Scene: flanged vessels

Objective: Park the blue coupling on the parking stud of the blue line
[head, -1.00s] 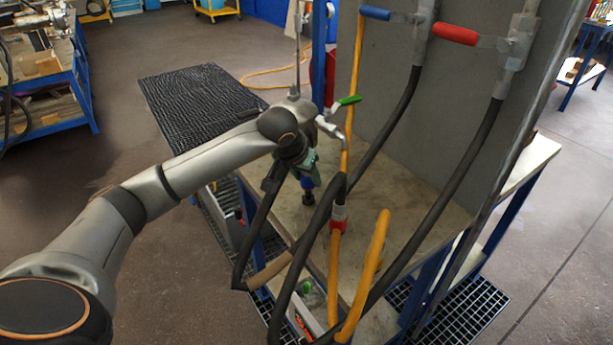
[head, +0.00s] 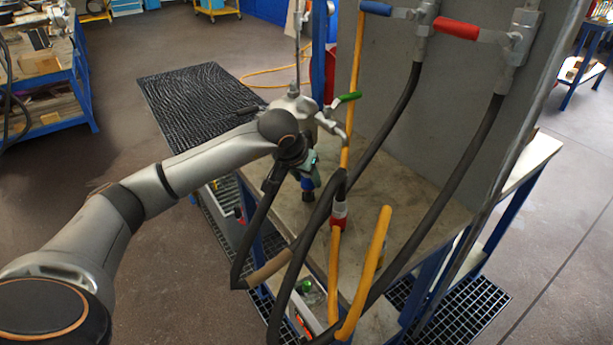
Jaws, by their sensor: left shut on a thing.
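My left gripper (head: 302,168) is at the end of the arm from the left, beside the grey panel and above the bench top. It is shut on the blue coupling (head: 307,184), which shows as a small blue and dark piece below the wrist. A black hose (head: 258,225) hangs from near the gripper and bends at a brown sleeve (head: 270,269). The coupling's lower end is small and dark. I cannot tell whether it touches a stud. The parking stud of the blue line is not clearly visible. My right gripper is out of view.
A red coupling (head: 338,221) on a black hose stands right of my gripper, close to yellow tubes (head: 374,265). Blue (head: 376,9), red (head: 455,28) and green (head: 348,98) valve handles sit around the panel (head: 450,110). Black hoses cross the bench front.

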